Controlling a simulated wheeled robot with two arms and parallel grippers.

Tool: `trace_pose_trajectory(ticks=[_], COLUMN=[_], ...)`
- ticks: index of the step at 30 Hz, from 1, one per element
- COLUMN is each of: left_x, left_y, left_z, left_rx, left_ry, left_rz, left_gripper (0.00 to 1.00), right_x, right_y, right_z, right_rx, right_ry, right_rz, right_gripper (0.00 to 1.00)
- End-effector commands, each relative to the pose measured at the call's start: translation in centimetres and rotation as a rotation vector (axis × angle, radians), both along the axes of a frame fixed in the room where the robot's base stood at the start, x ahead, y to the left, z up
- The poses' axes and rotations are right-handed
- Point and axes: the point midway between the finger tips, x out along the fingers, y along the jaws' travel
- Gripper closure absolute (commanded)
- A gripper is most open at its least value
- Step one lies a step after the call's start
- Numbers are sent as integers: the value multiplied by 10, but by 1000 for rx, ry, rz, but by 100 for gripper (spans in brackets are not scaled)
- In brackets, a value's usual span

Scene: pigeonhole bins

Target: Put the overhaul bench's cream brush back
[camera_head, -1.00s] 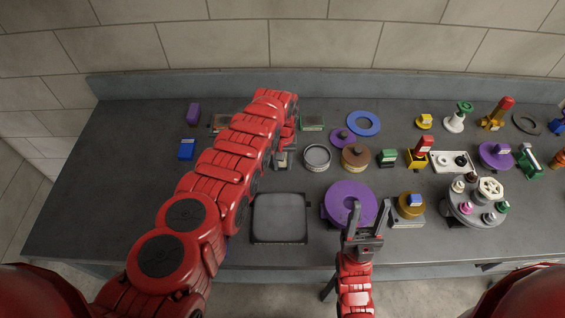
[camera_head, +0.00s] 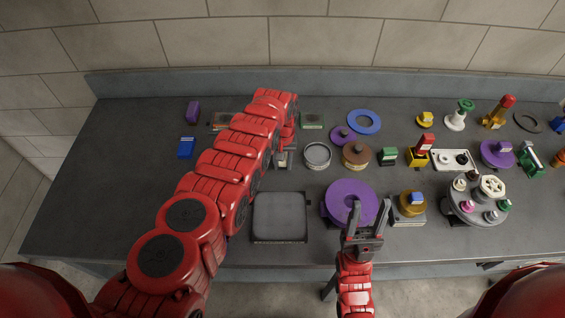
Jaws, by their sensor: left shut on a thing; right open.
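My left arm reaches from the lower left across the bench. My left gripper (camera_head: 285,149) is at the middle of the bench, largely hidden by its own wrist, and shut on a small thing. A pale cream-grey piece (camera_head: 282,160) shows just below its fingers; it may be the cream brush, but I cannot make out its shape or whether it touches the bench. My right gripper (camera_head: 365,218) is open and empty, pointing up over the bench's front edge by the purple disc (camera_head: 340,194).
A grey square tray (camera_head: 280,216) lies at the front. A round grey dish (camera_head: 317,155) and a brown round pot (camera_head: 356,155) stand right of my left gripper. Several parts and a round turret (camera_head: 467,210) crowd the right side. The bench's left end is mostly clear.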

Motion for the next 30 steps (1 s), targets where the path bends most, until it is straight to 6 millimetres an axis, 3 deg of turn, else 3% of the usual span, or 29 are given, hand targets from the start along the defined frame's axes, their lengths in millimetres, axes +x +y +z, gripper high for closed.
trace_pose_trajectory(ticks=[2,13,19,30], left_x=[0,0,0,0], left_y=[0,0,0,0], left_z=[0,0,0,3], left_rx=[0,0,0,0], left_ry=[0,0,0,0], left_rz=[0,0,0,0], left_gripper=[51,51,17,16], right_x=[0,0,0,0], right_y=[0,0,0,0], right_z=[0,0,0,3], right_rx=[0,0,0,0], right_ry=[0,0,0,0], right_rz=[0,0,0,0], right_gripper=[50,50,50,50])
